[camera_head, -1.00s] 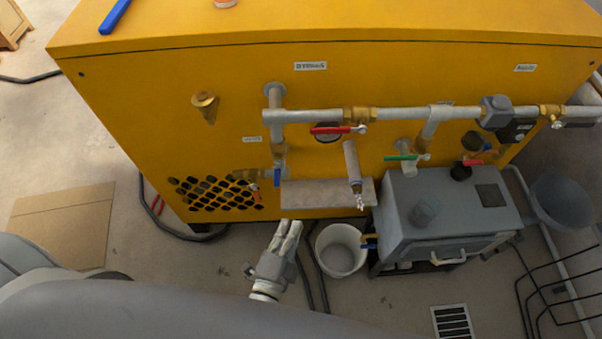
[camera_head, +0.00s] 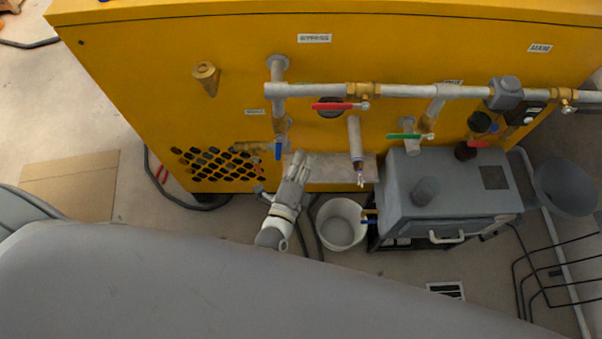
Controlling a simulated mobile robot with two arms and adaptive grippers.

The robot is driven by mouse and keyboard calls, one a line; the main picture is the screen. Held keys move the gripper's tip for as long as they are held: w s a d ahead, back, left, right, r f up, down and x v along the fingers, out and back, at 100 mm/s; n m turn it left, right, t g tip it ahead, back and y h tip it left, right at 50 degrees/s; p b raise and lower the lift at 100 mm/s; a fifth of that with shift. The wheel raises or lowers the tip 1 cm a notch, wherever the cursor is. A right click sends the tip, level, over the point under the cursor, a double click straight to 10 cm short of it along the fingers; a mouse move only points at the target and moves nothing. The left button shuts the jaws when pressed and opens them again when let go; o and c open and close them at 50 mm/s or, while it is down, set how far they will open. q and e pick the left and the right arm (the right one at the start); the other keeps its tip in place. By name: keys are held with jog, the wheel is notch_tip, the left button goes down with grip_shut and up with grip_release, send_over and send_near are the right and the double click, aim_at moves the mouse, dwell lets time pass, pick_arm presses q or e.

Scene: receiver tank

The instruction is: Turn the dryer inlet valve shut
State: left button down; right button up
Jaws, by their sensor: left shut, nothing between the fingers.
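A valve with a blue lever (camera_head: 278,151) sits low on the vertical pipe at the left of the yellow cabinet's pipework. Its lever hangs down, in line with that pipe. A small white label (camera_head: 254,112) is beside the pipe, too blurred to read surely, so I cannot be certain this is the dryer inlet valve. My left gripper (camera_head: 301,158) is shut and empty, pointing up and away just right of the blue lever, in front of the grey plate. I cannot tell whether it touches the lever. My right gripper is out of view.
A red lever (camera_head: 333,106) and a green lever (camera_head: 402,136) are on the pipework to the right. A hose-like spout (camera_head: 355,140) hangs right of my gripper. A white bucket (camera_head: 341,224) and a grey box unit (camera_head: 450,190) stand below.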

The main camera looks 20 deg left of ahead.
aim_at(279, 148)
pick_arm(q)
jog(key=shift+s+a+r, duration=0.1)
jog(key=shift+s+a, duration=0.2)
jog(key=shift+a, duration=0.5)
jog(key=shift+s+a, duration=0.3)
jog(key=shift+a, duration=0.45)
jog(key=shift+s+a+m+p, duration=0.1)
jog(key=shift+a+m+p, duration=0.15)
jog(key=shift+p, duration=0.55)
